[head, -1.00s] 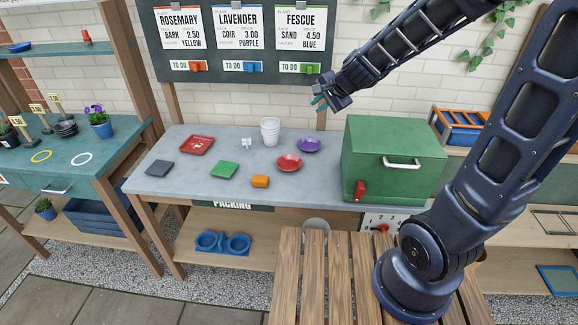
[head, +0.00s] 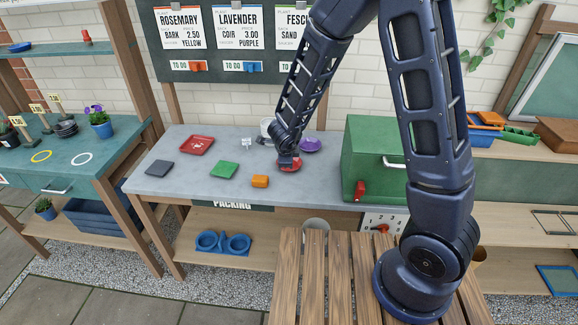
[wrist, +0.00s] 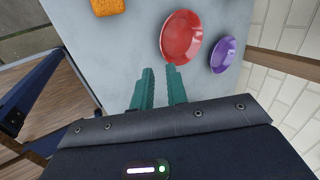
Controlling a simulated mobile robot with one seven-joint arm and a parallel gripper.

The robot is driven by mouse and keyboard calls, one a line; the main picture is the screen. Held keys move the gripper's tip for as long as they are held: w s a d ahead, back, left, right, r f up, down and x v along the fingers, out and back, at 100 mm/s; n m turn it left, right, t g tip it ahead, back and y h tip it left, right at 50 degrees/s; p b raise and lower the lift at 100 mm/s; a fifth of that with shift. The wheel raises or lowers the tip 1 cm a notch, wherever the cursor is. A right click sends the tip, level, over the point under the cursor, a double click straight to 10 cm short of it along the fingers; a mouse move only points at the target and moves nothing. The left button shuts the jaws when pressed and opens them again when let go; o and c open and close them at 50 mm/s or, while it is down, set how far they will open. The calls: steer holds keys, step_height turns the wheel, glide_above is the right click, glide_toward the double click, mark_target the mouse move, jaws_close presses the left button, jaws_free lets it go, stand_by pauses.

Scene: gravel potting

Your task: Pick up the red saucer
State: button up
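The red saucer (head: 290,166) lies on the grey packing table (head: 190,190), partly hidden by my gripper in the head view. In the wrist view the red saucer (wrist: 182,37) lies just beyond my fingertips, a little to the right. My gripper (wrist: 160,72) has two teal fingers with a gap between them and nothing held. In the head view my gripper (head: 288,158) is over the saucer's near area; its exact height above the table is hard to tell.
A purple saucer (wrist: 223,54) lies close to the right of the red one. An orange block (head: 260,181), a green square (head: 224,169), a red tray (head: 197,145) and a dark square (head: 159,168) lie on the table. A green box (head: 370,160) stands at the right.

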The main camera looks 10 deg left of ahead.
glide_toward(289, 176)
steer(key=shift+w+a+f, duration=0.15)
steer(key=shift+w+a, duration=0.05)
steer(key=shift+w, duration=0.35)
steer(key=shift+w+a+f, duration=0.15)
steer(key=shift+w+a, duration=0.05)
steer(key=shift+w, duration=0.35)
steer(key=x, duration=0.4)
steer(key=shift+w+d+r, duration=0.1)
steer(key=shift+w+d, duration=0.05)
steer(key=shift+d, duration=0.25)
steer(key=shift+w+f, duration=0.3)
steer(key=shift+f, duration=0.3)
jaws_close()
